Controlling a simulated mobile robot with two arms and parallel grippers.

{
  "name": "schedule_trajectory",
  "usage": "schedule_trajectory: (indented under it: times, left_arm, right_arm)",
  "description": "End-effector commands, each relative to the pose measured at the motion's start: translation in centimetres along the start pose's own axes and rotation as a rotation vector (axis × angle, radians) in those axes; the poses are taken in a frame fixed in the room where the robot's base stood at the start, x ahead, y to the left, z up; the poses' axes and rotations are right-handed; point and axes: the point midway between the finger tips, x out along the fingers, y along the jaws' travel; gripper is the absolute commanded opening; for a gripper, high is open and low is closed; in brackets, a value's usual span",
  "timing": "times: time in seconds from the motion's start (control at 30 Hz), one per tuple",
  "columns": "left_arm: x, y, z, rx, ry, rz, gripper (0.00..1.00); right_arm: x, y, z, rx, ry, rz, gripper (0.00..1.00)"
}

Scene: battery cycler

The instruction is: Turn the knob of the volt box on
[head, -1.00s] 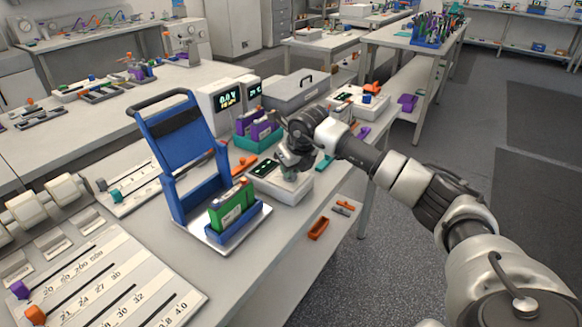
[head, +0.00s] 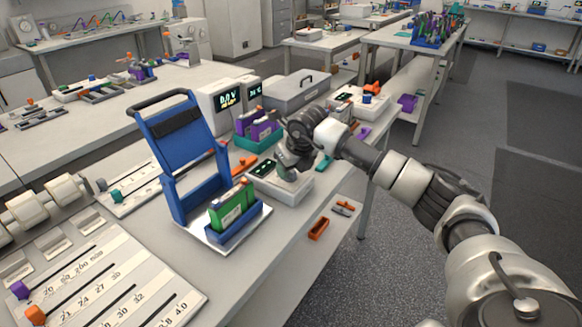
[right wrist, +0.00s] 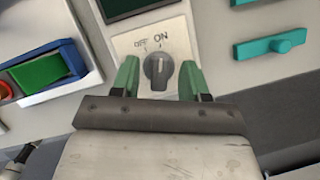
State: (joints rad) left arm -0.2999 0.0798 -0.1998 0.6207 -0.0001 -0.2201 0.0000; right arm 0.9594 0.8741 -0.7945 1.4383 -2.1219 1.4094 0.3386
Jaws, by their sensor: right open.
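The volt box (head: 288,190) is a low white box with a dark display, on the bench's right side. In the right wrist view its dark grey knob (right wrist: 158,72) sits on a pale plate marked OFF and ON. The knob's bar stands near upright in that view, with ON almost straight above it and OFF to the upper left. My right gripper (right wrist: 159,75) is open, its green fingers on either side of the knob with visible gaps. In the head view the right gripper (head: 291,174) is over the box and hides the knob. My left gripper is not in view.
A blue stand (head: 183,150) with a green block (head: 232,207) is left of the box. A purple-and-teal holder (head: 258,140) and a white meter (head: 222,107) stand behind. Orange and teal pieces lie close by. Open floor is to the right.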

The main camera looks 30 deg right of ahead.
Motion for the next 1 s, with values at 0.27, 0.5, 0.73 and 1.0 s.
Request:
schedule_trajectory:
  times: [0.27,0.5,0.73,1.0]
  left_arm:
    - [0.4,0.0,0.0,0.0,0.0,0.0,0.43]
    - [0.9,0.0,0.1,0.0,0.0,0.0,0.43]
    - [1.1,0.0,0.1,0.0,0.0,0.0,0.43]
    - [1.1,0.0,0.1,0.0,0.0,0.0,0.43]
  right_arm:
    - [-2.7,-0.1,0.0,-0.002,-0.004,-0.001,0.45]
    - [-7.6,0.0,0.1,-0.001,-0.005,-0.001,0.45]
    - [-10.4,0.0,0.0,0.0,-0.001,0.0,0.45]
    - [-10.8,0.0,0.0,0.001,0.0,0.0,0.45]
